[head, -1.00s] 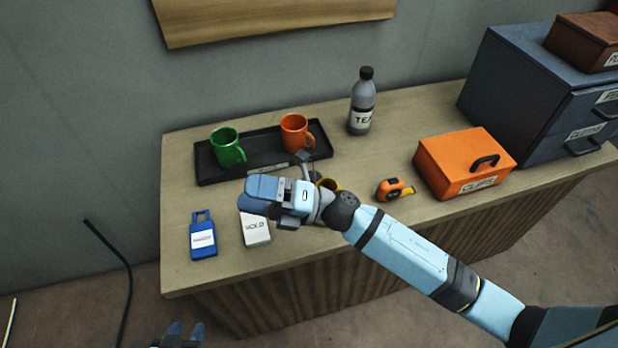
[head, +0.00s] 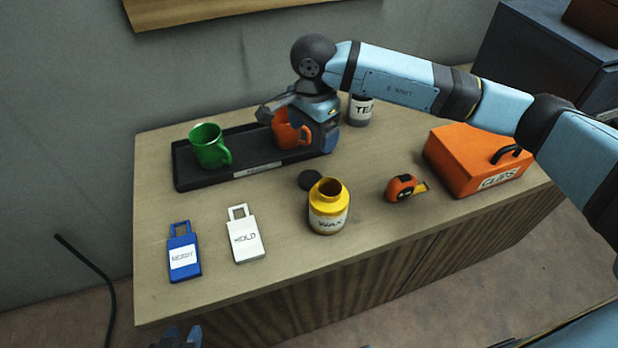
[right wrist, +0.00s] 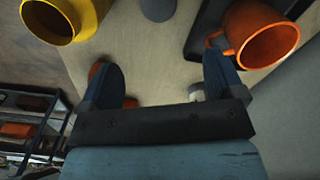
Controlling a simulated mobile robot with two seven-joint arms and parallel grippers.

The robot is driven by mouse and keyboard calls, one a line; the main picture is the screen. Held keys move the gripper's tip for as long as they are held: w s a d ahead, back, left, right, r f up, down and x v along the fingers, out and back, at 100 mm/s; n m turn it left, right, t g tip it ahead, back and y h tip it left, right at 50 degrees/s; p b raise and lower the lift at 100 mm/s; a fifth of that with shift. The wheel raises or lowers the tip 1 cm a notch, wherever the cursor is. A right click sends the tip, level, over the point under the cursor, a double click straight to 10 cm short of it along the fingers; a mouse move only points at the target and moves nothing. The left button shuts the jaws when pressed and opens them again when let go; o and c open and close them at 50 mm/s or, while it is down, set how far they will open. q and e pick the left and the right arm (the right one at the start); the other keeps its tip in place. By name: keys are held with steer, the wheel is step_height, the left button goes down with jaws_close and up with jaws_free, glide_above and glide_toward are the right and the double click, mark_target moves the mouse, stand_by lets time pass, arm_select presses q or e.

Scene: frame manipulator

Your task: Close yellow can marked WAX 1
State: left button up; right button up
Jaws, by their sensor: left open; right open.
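The yellow WAX can (head: 329,222) stands upright on the table with its mouth uncovered. It also shows at the top left of the right wrist view (right wrist: 42,22). A round dark lid (head: 309,180) lies on the table just behind and left of the can; it shows at the top of the right wrist view (right wrist: 158,9). My right gripper (head: 306,128) is behind the can and lid, in front of the orange mug. In the right wrist view its fingers (right wrist: 163,78) are spread and empty. My left gripper (head: 180,337) is open at the bottom edge, off the table.
The black tray (head: 205,182) holds a green mug (head: 206,147) and an orange mug (head: 284,130). A blue tag (head: 183,253) and white HOLD tag (head: 244,237) lie left. A tape measure (head: 401,187), orange box (head: 462,158) and partly hidden TEA bottle (head: 361,110) are right.

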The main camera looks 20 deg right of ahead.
glide_above(312, 177)
step_height(312, 177, down, 9)
steer(key=shift+w+r, duration=0.1)
steer(key=shift+r, duration=0.1)
steer(key=shift+f, duration=0.1)
stand_by(0.4)
step_height(312, 177, down, 5)
steer(key=shift+f+p, duration=0.1)
steer(key=shift+p, duration=0.4)
steer(key=shift+c, duration=0.5)
steer(key=c, duration=0.9)
